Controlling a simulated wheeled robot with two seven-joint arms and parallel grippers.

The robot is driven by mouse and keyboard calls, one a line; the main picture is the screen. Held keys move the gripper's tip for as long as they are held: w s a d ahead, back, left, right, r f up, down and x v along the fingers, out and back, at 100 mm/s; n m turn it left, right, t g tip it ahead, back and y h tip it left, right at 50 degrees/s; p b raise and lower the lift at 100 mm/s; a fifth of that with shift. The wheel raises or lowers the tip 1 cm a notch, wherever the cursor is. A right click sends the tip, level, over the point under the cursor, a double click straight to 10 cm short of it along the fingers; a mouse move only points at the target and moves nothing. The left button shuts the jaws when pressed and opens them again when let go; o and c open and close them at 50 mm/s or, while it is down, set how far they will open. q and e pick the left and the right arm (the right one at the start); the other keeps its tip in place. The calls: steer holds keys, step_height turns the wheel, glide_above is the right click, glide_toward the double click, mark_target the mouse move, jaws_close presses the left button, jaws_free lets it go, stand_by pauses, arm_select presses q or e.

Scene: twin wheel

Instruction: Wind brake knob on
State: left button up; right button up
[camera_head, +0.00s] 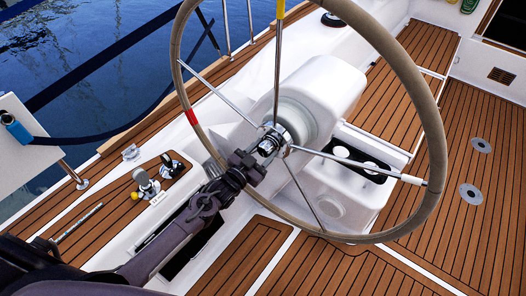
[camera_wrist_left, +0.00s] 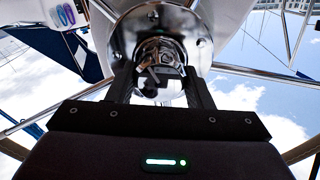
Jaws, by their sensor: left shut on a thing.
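The steering wheel (camera_head: 436,150) stands in front of a white pedestal (camera_head: 318,95), its metal spokes meeting at a shiny hub. The brake knob (camera_head: 268,143) is at the hub's centre, small and partly covered by my gripper. My left gripper (camera_head: 262,158) reaches up from the lower left to the hub, shut on the knob. In the left wrist view the gripper's fingers (camera_wrist_left: 160,78) stand on both sides of the metal knob (camera_wrist_left: 158,58), in front of the round hub plate. The knob's turn angle cannot be told. My right gripper is not in view.
A white cup-holder box (camera_head: 345,190) is behind the wheel. Open teak deck (camera_head: 460,210) lies at right; water lies beyond the rail.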

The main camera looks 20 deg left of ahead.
arm_select(q)
steer(key=shift+f+m, duration=0.1)
steer(key=shift+m, duration=0.6)
steer(key=o, duration=1)
steer(key=v, duration=0.7)
steer(key=shift+s+a+b, duration=0.1)
steer(key=shift+s+b, duration=0.25)
steer(key=shift+s, duration=0.05)
